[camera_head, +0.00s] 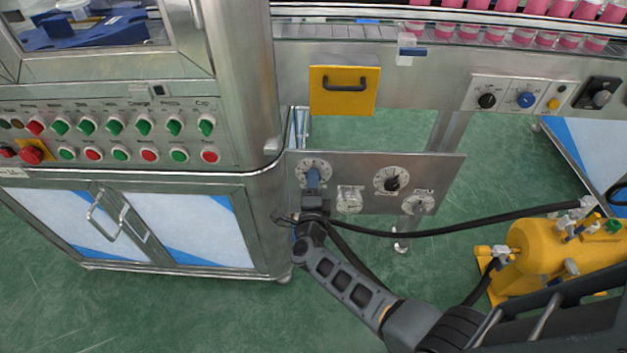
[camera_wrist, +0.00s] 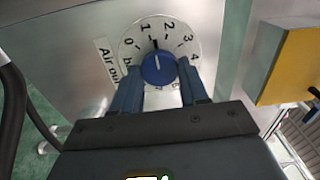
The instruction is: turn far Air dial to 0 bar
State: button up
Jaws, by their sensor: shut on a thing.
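The Air dial is a round white scale plate (camera_wrist: 132,58) with a blue knob (camera_wrist: 158,70), labelled "Air ou…" with the rest hidden. Its numbers run clockwise from 0 at the left over 1 and 2 at the top to 3 and 4 at the right. The pointer stands between 1 and 2, nearer 1. My gripper (camera_wrist: 161,84) is shut on the knob, a blue finger on either side; they cover the dial's lower part. In the head view the dial plate (camera_head: 301,170) is at the panel's upper left, with my gripper (camera_head: 312,184) on it.
Black hoses run right to a yellow tank (camera_head: 540,255).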

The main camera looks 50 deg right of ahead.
jog(key=shift+a+n+p, duration=0.1)
jog(key=shift+n+p, duration=1.4)
jog(key=shift+n, duration=2.7)
jog(key=o, duration=1.1)
jog(key=shift+c, duration=0.2)
jog(key=p+v, duration=0.1)
jog(key=v, duration=0.6)
jog(key=shift+s+a, duration=0.25)
jog(key=shift+a, duration=0.05)
